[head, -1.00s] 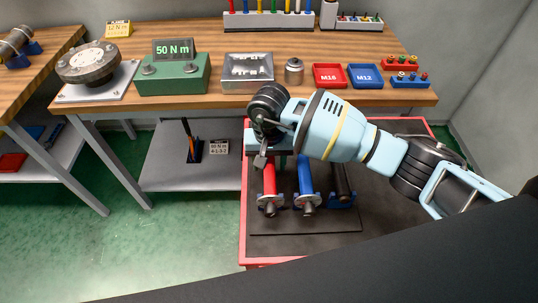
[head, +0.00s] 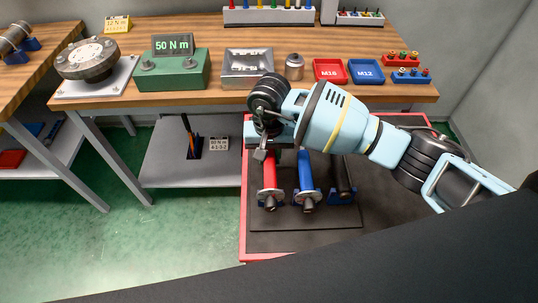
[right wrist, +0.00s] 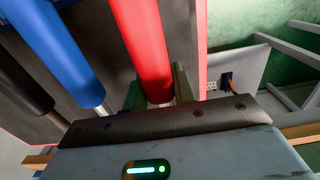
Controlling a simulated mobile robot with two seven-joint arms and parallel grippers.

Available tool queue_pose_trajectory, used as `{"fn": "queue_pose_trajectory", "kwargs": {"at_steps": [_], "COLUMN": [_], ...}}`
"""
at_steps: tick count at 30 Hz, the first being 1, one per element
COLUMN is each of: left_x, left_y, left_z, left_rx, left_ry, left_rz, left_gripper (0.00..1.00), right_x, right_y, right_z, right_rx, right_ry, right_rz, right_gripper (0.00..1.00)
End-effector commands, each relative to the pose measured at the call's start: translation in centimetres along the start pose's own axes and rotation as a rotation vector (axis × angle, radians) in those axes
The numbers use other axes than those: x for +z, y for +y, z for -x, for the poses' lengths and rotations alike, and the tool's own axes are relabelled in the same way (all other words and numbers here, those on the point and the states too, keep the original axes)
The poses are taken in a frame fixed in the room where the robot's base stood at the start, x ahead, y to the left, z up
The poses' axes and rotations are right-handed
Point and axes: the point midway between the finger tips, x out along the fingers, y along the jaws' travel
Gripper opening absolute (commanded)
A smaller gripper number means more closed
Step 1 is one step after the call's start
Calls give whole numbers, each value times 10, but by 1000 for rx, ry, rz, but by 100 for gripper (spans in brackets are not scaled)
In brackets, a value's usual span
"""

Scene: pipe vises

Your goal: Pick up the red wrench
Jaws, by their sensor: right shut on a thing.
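The red wrench (head: 269,175) lies in a low blue holder on the dark mat of the red-rimmed cart. Its handle points toward me and its far end is hidden under my right wrist. My right gripper (head: 274,148) is at that far end, shut on it. In the right wrist view the red handle (right wrist: 142,45) runs between the two greenish fingers (right wrist: 157,93). A blue wrench (head: 306,175) and a black wrench (head: 342,178) lie beside it to the right, apart from the gripper. My left gripper is not in view.
A wooden bench (head: 215,101) stands behind the cart (head: 243,215). On it are a green torque tester (head: 175,74) reading 50 N m, a metal tray (head: 247,65), red and blue bins (head: 366,73). The cart's mat is clear at front and right.

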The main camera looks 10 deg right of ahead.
Motion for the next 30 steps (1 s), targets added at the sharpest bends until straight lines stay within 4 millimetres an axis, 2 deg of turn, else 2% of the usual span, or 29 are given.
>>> {"fn": "queue_pose_trajectory", "kwargs": {"at_steps": [5, 11, 21, 25, 30], "left_x": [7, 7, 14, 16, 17], "left_y": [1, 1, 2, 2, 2], "left_z": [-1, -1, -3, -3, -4], "left_rx": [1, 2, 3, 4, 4], "left_ry": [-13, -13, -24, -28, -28], "left_rz": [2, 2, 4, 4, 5], "left_gripper": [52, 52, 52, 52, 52], "right_x": [-2, 38, 115, 135, 150], "right_y": [0, -11, -32, -36, -40], "right_z": [27, 29, 36, 38, 40], "right_rx": [-1, -2, -3, -2, -2], "right_ry": [6, 3, 2, 2, 1], "right_rz": [2, 6, 7, 4, 3], "right_gripper": [0, 0, 0, 0, 0]}}
